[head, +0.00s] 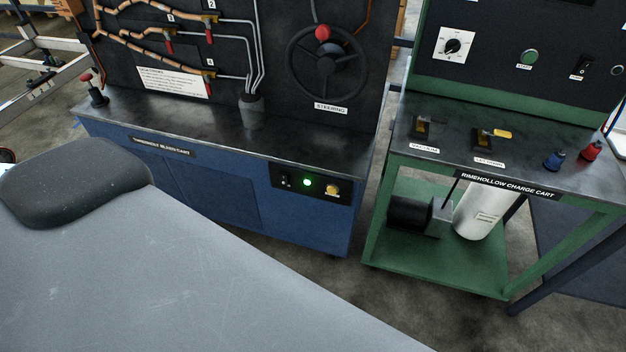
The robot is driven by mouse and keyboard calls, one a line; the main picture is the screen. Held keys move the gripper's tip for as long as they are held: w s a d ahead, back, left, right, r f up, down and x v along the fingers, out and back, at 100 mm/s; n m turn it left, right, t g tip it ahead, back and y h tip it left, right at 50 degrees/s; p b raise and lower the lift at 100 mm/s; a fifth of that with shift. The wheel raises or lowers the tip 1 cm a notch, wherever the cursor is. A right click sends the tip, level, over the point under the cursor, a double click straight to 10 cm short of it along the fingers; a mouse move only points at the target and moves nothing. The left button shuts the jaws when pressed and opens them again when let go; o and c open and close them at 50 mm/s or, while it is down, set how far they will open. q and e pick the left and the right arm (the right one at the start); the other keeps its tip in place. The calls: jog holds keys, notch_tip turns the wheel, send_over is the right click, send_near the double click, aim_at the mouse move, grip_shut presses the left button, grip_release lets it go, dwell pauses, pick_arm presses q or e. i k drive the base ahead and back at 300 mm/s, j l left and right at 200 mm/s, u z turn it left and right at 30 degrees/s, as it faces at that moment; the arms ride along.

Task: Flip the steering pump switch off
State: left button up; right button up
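A small black switch (286,181) sits on a dark control panel (318,197) on the blue bench's front, at its right end. I take it as the steering pump switch, but its label is too small to read and I cannot tell its position. A steering wheel (326,62) with a red knob stands above, over a "STEERING" label (331,108). Neither of my grippers is in view.
The blue bench (210,190) carries hoses and red-handled valves at upper left. The lower left is blocked by something grey close up.

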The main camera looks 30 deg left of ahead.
aim_at(284, 178)
jog(key=u, duration=1.25)
jog(key=i+j+u, duration=0.15)
jog(key=i, duration=0.2)
jog(key=i+u, duration=0.2)
jog(key=i, duration=0.15)
